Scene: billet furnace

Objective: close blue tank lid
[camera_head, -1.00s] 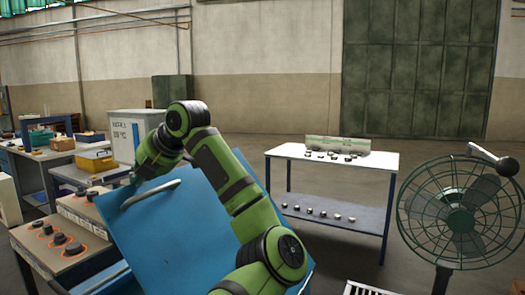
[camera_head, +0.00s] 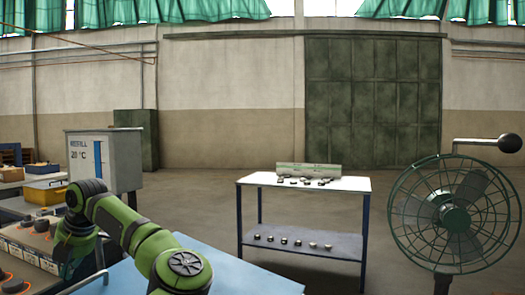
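The blue tank lid (camera_head: 215,268) shows as a flat blue panel at the bottom of the head view, cut off by the frame edge. A pale bar, seemingly its handle (camera_head: 85,283), shows at its left edge. My green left arm reaches across the lid from the bottom. Its wrist bends down at the left, and my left gripper (camera_head: 68,268) is low beside the lid's left edge, near the bar. Its fingers are small, dark and partly hidden, so I cannot tell whether they grip. The tank body is not clearly visible. My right gripper is out of view.
A bench with dark knobs (camera_head: 28,248) is at the left, close to my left gripper. A grey refill box (camera_head: 105,160) stands behind. A white-topped table (camera_head: 345,184) with small parts is beyond the lid. A green fan (camera_head: 453,212) stands at right.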

